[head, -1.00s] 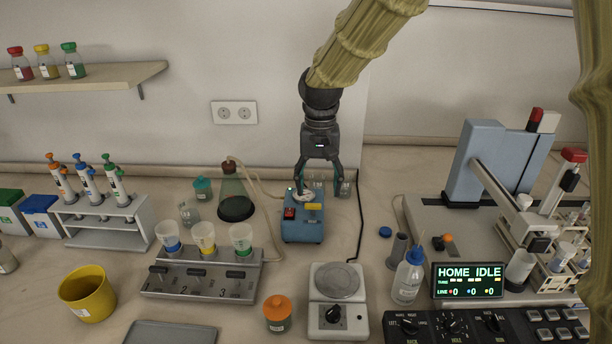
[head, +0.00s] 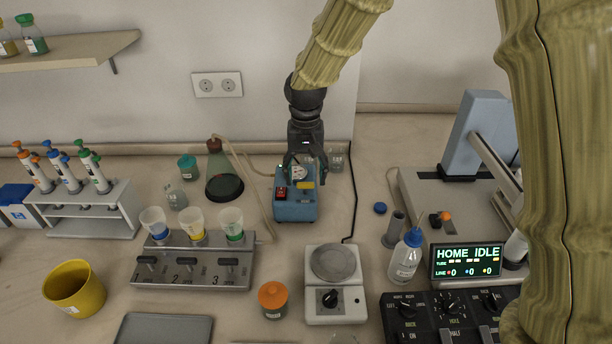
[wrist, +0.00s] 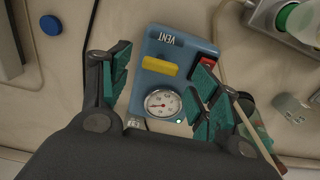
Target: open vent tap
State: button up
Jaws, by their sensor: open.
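The blue vacuum pump box (head: 296,209) stands on the bench near the wall. In the wrist view its top carries the word VENT, a yellow tap handle (wrist: 160,66) lying crosswise, a round gauge (wrist: 162,103) and a red switch (wrist: 207,64). The yellow handle also shows in the head view (head: 305,185). My gripper (wrist: 162,80) is open above the box, pointing down, with its green-padded fingers on either side of the box top. The yellow handle lies between and slightly beyond the fingers, apart from them. Height above the handle is hard to tell.
A dark-bottomed flask (head: 225,178) with a hose stands left of the box. The manifold with three cups (head: 190,268) is in front left. A black cable runs along the right side, where the bench is mostly clear.

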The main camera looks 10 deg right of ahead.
aim_at(305, 188)
jog(key=shift+f, duration=1.15)
jog(key=c, duration=1)
